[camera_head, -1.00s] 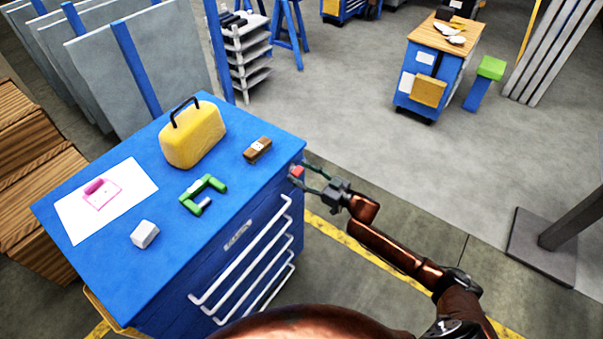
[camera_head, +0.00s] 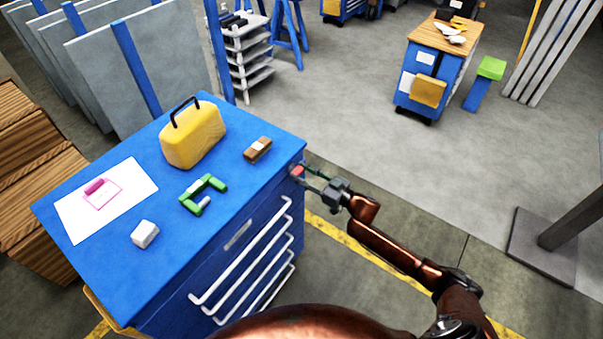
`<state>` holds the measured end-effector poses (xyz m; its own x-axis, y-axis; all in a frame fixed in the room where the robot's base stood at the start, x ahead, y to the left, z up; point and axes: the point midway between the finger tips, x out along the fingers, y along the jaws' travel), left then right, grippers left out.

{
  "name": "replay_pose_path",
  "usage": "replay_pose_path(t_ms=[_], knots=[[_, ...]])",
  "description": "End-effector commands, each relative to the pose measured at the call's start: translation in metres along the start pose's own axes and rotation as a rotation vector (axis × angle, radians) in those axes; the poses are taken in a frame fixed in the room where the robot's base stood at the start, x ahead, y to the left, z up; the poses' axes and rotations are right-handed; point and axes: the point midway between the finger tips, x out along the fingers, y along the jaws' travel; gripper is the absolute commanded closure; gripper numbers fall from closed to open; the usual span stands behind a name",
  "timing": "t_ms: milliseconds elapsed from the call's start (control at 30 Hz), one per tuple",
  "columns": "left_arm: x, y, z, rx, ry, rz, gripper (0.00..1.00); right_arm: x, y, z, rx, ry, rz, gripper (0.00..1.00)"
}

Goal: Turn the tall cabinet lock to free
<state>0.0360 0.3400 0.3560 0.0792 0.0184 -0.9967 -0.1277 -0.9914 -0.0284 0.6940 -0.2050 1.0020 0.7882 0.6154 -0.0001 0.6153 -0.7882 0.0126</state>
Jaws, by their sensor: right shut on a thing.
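The tall blue cabinet (camera_head: 250,137) stands at the left, with several white drawer handles on its front. The lock shows as a small red piece (camera_head: 297,171) at the cabinet's upper right front corner. My right gripper (camera_head: 306,175) is at this corner, its fingers on either side of the red piece and shut on it. The lock's exact angle is too small to tell. My left gripper is not in view.
On the cabinet top are a yellow case (camera_head: 195,138), a brown block (camera_head: 257,149), a green clamp (camera_head: 202,194), a whitish block (camera_head: 145,234) and a white sheet (camera_head: 130,200) with a pink tool (camera_head: 95,187). Wooden crates (camera_head: 30,160) stand left.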

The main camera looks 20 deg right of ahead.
Motion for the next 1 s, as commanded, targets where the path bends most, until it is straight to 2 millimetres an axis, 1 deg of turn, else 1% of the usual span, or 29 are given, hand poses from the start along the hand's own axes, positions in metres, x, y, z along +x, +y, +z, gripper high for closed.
replay_pose_path(t_ms=[167,367,667,1000], knots=[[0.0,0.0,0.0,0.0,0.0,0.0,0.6,0.0,0.0,0.0,-0.06,0.0,0.001,0.9],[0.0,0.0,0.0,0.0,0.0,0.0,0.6,0.0,0.0,0.0,-0.197,0.0,0.002,0.9],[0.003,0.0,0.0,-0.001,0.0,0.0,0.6,0.0,-0.001,0.001,-0.476,-0.001,0.002,0.9],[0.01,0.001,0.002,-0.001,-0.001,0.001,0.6,0.0,-0.002,0.003,-0.8,0.0,0.001,0.9]])
